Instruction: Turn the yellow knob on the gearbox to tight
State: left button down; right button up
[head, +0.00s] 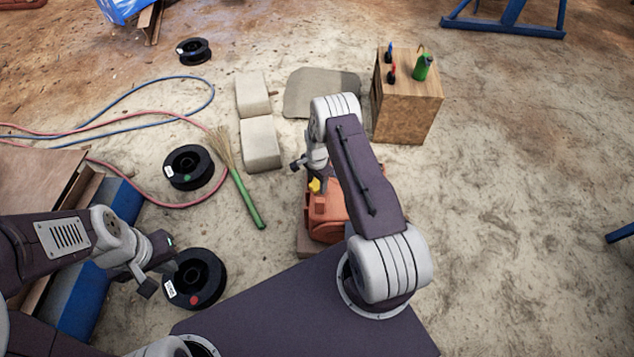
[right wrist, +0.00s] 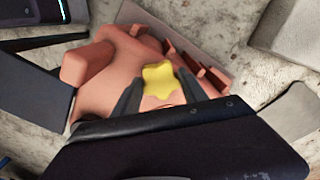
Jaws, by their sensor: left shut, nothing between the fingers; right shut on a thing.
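My left gripper (head: 160,272) is shut and empty, above the black spool with the red dot, left of and apart from the gearbox. Any tight mark on the gearbox cannot be made out.
Black spools (head: 188,167), a green-handled broom (head: 247,200) and pale blocks (head: 260,143) lie left of and beyond the gearbox. Red and blue hoses (head: 150,98) cross the ground at left. A wooden box (head: 408,105) with a green bottle stands behind.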

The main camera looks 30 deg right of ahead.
aim_at(317, 184)
jog(key=shift+m, duration=0.4)
jog(key=o, duration=1.4)
jog(key=shift+c, duration=0.2)
notch_tip(317, 184, up, 8)
jog(key=p, duration=0.3)
jog(key=shift+r+p, duration=0.2)
jog(key=shift+p, duration=0.1)
jog(key=shift+r, duration=0.35)
